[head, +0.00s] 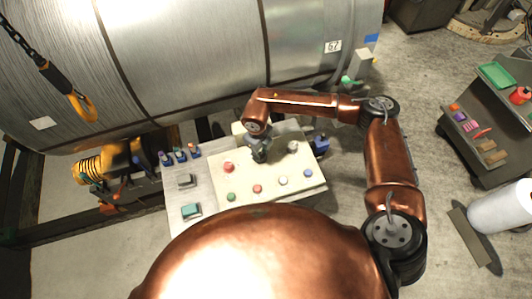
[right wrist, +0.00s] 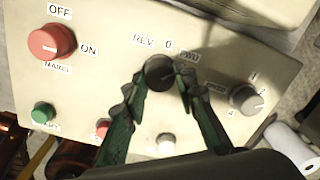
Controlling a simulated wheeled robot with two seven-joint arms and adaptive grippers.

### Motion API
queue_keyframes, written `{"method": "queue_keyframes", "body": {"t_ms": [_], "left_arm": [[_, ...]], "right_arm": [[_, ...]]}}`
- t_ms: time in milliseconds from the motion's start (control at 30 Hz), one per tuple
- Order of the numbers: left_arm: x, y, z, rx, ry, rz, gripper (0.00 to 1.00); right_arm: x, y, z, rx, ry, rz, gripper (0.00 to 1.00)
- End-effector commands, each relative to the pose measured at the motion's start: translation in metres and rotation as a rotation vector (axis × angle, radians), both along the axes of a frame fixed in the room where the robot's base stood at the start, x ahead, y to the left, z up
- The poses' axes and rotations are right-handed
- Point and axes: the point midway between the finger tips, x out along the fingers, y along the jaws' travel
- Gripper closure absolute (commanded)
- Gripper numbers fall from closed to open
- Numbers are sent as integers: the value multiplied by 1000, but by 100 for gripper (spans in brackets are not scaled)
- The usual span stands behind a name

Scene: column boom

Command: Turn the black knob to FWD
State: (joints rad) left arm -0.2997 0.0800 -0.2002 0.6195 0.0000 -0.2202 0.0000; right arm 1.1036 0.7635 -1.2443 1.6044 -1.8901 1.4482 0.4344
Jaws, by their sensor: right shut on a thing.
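The black knob (right wrist: 158,72) sits on the cream control panel (right wrist: 100,88), below the labels REV, 0 and FWD in the right wrist view. FWD is at its upper right, partly covered by a finger. My right gripper (right wrist: 160,82) has its green fingers on both sides of the knob and is shut on it. The knob's pointer is too dark to read. In the head view my right gripper (head: 261,150) reaches down onto the back middle of the panel (head: 240,181) and hides the knob. My left gripper is not in view.
A red OFF/ON knob (right wrist: 51,42) is left of the black knob, and a grey numbered knob (right wrist: 246,98) is right. Several coloured buttons, including a green one (head: 231,196), line the front. A large metal coil (head: 185,60) lies close behind the panel.

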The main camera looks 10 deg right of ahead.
Motion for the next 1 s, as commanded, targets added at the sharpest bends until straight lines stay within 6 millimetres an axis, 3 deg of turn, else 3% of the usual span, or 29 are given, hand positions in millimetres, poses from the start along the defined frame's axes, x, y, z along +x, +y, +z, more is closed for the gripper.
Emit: {"method": "queue_keyframes", "body": {"t_ms": [467,500,767,1000], "left_arm": [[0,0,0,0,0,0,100],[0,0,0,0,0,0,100],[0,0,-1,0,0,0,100],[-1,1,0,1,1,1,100]], "right_arm": [[3,-1,2,0,-6,-21,98],[3,-1,2,0,-6,-21,73],[2,0,1,0,-3,-19,56],[1,0,1,-1,-3,-18,56]]}}
